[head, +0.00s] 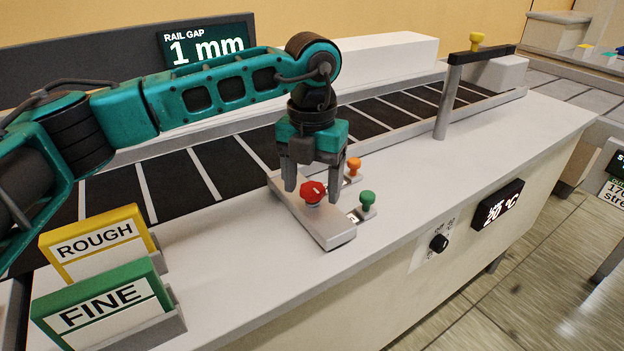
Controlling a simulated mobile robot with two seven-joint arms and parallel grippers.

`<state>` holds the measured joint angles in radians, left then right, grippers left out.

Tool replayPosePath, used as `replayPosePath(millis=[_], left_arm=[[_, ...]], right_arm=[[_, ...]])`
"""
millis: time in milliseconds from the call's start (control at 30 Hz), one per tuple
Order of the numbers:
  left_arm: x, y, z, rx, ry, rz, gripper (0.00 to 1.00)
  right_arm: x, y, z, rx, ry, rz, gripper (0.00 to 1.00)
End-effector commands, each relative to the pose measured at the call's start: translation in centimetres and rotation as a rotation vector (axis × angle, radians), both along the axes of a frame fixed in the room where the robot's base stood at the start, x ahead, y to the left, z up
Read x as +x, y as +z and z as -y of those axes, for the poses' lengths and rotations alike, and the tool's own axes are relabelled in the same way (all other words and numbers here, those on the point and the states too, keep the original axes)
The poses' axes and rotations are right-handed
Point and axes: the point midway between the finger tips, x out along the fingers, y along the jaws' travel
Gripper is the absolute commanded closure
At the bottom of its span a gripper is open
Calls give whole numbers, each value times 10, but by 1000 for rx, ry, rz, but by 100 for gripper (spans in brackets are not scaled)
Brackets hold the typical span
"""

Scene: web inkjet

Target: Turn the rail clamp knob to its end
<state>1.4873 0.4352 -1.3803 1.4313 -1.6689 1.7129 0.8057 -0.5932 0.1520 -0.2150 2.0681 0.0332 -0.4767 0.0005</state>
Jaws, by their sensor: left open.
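The red knob (313,192) stands on a grey block (325,229) beside the dark slatted belt, and I take it for the rail clamp knob. My left gripper (312,188) points down right over it, open, with a finger on either side of the knob's place in the picture. I cannot tell whether the fingers touch the knob. The display (207,45) at the back reads "RAIL GAP 1 mm". My right gripper is not in view.
An orange knob (354,165) and a green knob (367,199) stand close to the right of the red knob. A grey post (447,103) with a dark arm rises further right. ROUGH (97,242) and FINE (105,303) signs stand front left. The front ledge is mostly clear.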

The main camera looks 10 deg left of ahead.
Motion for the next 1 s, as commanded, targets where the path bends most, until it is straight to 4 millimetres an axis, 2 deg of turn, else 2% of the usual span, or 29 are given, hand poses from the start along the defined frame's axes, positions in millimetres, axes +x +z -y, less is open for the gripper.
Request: replayPosePath(millis=[133,233,500,700,833,1000], left_arm=[[0,6,0,0,-1,1,30],[0,20,0,0,-1,2,30],[1,81,0,-2,1,4,30],[0,115,0,0,1,2,30],[0,126,0,0,0,1,30],[0,130,0,0,0,0,30]], right_arm=[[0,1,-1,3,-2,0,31],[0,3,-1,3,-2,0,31],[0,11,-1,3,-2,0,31],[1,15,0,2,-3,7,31],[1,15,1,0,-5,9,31],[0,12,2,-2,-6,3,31]])
